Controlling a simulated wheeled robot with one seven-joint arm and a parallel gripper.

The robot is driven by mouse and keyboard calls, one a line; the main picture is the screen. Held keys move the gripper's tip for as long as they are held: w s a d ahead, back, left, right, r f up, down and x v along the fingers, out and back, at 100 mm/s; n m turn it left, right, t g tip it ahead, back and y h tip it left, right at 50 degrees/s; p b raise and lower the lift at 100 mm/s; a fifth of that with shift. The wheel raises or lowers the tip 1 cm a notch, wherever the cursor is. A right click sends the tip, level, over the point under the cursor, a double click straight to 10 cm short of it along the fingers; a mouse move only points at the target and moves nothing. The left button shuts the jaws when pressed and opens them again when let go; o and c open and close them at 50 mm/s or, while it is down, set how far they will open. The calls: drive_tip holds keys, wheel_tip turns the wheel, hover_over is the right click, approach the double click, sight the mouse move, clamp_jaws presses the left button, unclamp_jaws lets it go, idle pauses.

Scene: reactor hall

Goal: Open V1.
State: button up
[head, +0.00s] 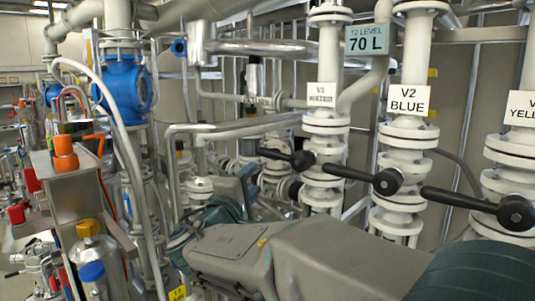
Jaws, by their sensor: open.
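The V1 sign (321,94), with "WATER" on its lower line, hangs on a white vertical pipe right of centre. Below it is V1's black lever (275,154), running nearly level to the left from a round hub (302,160), crosswise to the pipe. My arm (300,262) crosses the lower part of the head view from the bottom right, in front of and below the valves. Its wrist (226,210) is left of and below V1's lever. I cannot make out my gripper's jaws; they seem hidden beyond the wrist.
V2's black lever (352,174) and the yellow-labelled valve's lever (465,201) also point left, close to V1's. A "T2 LEVEL 70 L" display (367,40) hangs above. Metal pipes (235,130) and a blue pump body (122,84) crowd the left.

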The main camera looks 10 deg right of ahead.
sight(268, 155)
drive_tip(key=p+x, duration=0.1)
drive_tip(key=x, duration=0.3)
drive_tip(key=p+x, duration=0.1)
drive_tip(key=x, duration=0.3)
drive_tip(key=r+p+x, duration=0.1)
drive_tip(key=p+x, duration=0.1)
drive_tip(key=x, duration=0.2)
drive_tip(key=shift+w+a, duration=0.2)
drive_tip(key=shift+x, duration=0.8)
drive_tip(key=shift+f, duration=0.1)
drive_tip(key=shift+c, duration=0.2)
clamp_jaws()
